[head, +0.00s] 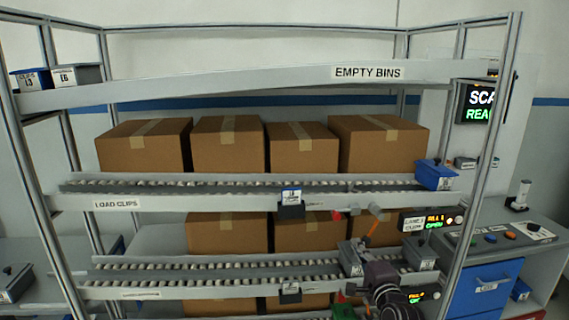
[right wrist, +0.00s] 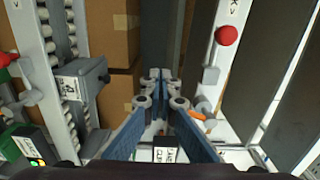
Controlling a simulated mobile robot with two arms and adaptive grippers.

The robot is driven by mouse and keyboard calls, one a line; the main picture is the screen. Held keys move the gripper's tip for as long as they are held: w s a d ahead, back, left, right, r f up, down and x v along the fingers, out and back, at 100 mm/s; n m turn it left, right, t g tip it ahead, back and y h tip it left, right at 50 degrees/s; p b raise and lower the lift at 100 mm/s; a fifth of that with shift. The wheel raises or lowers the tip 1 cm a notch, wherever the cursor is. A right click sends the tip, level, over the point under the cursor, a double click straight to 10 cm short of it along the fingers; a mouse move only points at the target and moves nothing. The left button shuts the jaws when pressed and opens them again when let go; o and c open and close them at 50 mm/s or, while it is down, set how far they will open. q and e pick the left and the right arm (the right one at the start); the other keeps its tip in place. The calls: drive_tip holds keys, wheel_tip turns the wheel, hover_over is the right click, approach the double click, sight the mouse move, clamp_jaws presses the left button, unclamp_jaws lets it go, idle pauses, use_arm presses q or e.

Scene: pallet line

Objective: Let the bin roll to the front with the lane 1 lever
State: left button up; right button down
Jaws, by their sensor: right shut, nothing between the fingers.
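A blue bin (head: 436,175) with a white label sits at the right end of the upper roller lane (head: 240,185). Below that lane, a red-tipped part (head: 337,216) and an orange-tipped lever (head: 376,211) show left of the small lane sign (head: 413,222). I cannot tell which is the lane 1 lever. My right gripper (head: 366,250) is in front of the lower lane, between two grey bins. In the right wrist view its fingers (right wrist: 160,76) are together and empty. A red knob (right wrist: 226,36) and an orange lever tip (right wrist: 196,115) are to their right, apart from them. My left gripper is out of view.
A grey bin (head: 350,258) and another grey bin (head: 424,256) stand close on either side of my right gripper. Cardboard boxes (head: 228,144) stand behind the lanes. The rack's right post (head: 482,165) and a side bench (head: 500,236) lie to the right.

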drive_tip(key=shift+d+b, duration=1.9)
drive_tip(key=shift+d, duration=1.15)
drive_tip(key=s+p, duration=0.6)
drive_tip(key=s, duration=0.1)
drive_tip(key=shift+s, duration=0.15)
drive_tip(key=shift+a+f, duration=0.1)
drive_tip(key=shift+a, duration=0.05)
